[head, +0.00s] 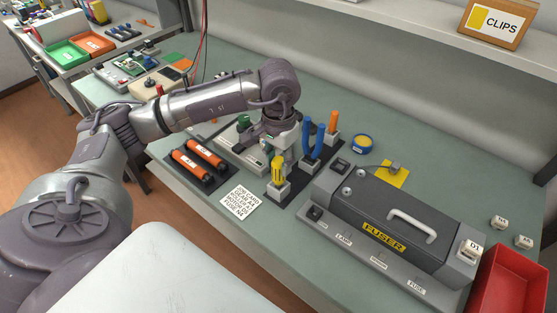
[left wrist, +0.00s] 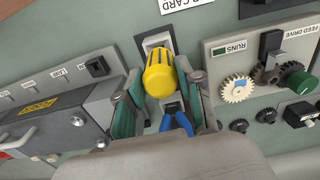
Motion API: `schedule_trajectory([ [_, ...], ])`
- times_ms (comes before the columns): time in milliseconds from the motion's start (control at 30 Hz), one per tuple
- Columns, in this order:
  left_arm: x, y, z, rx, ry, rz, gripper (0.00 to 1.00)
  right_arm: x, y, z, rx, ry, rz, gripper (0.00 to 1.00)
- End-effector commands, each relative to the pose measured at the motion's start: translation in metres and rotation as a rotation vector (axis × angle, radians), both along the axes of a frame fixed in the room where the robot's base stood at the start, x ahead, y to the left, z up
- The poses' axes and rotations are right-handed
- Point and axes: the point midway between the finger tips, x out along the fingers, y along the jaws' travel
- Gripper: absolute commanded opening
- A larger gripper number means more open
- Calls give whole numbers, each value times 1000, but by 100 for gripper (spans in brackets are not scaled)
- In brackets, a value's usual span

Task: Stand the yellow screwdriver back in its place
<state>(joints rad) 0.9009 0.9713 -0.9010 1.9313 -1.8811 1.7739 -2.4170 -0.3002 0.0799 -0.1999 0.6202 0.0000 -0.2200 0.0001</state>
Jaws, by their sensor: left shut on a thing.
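The yellow screwdriver (head: 278,168) stands about upright, handle up, at a pale square holder (head: 278,189) on a dark strip. In the left wrist view its yellow handle (left wrist: 160,74) lies between the two fingers, with part of the pale holder (left wrist: 155,40) showing beyond it. My left gripper (left wrist: 161,92) is shut on the handle; it also shows in the head view (head: 281,159), pointing down. The shaft is hidden, so I cannot tell how deep it sits in the holder. My right gripper is not in view.
Blue-handled pliers (head: 312,143) and an orange-handled tool (head: 333,122) stand close behind on the same strip. The black fuser unit (head: 350,215) is to the right. Orange cartridges (head: 190,162) lie to the left, and a printed card (head: 238,202) lies in front.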

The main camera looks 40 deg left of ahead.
Motion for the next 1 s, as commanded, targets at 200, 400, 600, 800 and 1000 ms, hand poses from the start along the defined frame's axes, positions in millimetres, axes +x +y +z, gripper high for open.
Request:
schedule_trajectory([
  [200, 0, 0, 1, 0, 0, 0, 55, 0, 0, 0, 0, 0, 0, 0],
  [400, 0, 0, 1, 0, 0, 0, 66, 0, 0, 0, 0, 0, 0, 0],
  [600, 0, 0, 2, 0, -1, 0, 66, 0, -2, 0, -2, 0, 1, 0],
  [800, 1, 0, 29, -2, -7, 0, 66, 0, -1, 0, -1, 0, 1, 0],
  [1000, 1, 0, 72, -1, -6, 0, 66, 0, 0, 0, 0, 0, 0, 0],
])
